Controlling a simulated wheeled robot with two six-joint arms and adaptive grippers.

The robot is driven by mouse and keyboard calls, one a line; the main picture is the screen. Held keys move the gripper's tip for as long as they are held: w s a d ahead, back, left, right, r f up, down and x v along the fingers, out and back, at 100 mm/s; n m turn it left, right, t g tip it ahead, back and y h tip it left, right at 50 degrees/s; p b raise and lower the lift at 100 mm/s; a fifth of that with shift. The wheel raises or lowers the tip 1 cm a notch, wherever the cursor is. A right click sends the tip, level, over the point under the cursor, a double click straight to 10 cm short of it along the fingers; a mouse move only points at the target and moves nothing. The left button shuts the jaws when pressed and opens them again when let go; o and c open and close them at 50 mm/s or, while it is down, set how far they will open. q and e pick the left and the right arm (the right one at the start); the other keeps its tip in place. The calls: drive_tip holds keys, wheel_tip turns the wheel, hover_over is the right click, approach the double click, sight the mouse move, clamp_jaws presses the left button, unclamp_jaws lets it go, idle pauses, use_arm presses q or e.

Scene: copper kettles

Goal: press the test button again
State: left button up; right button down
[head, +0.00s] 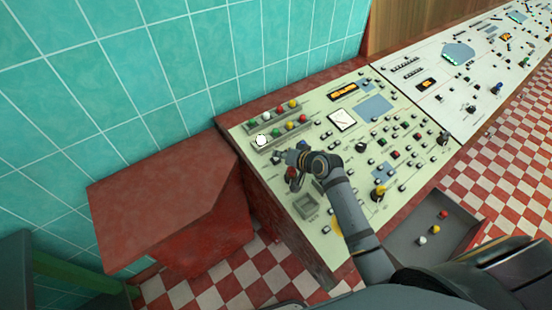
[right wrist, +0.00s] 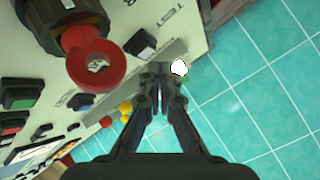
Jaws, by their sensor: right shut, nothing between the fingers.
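The test button itself cannot be made out. The printed word TEST (right wrist: 168,20) shows on the pale panel in the right wrist view, just beyond my fingertips. My right gripper (right wrist: 158,76) is shut and empty, its tips over the panel close to that label; whether they touch anything is unclear. In the head view the right gripper (head: 281,157) is at the panel's near left part, below the lamp rows. A bright white lamp (head: 262,140) is beside it; it also shows in the right wrist view (right wrist: 180,68). My left gripper is not in view.
A red round knob (right wrist: 96,65) stands up close to the fingers. Lamp rows (head: 290,125), switches and dials crowd the control panel (head: 325,240). An open drawer (head: 405,235) holds red, yellow and white pieces. A red box-like ledge (head: 150,195) adjoins the panel at left.

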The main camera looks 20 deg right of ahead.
drive_tip(key=shift+f, duration=0.1)
drive_tip(key=shift+w+f, duration=0.1)
drive_tip(key=shift+f, duration=0.2)
drive_tip(key=shift+a+f+b, duration=0.1)
drive_tip(key=shift+f+b, duration=0.2)
drive_tip(key=shift+f, duration=0.05)
idle(0.6)
idle(0.3)
drive_tip(key=shift+r+p, duration=0.75)
drive_tip(key=shift+p, duration=0.2)
drive_tip(key=r+p, duration=0.3)
drive_tip(key=s+r+p, duration=0.1)
drive_tip(key=r+p, duration=0.1)
drive_tip(key=shift+s+d, duration=0.1)
drive_tip(key=shift+d, duration=0.15)
idle(4.6)
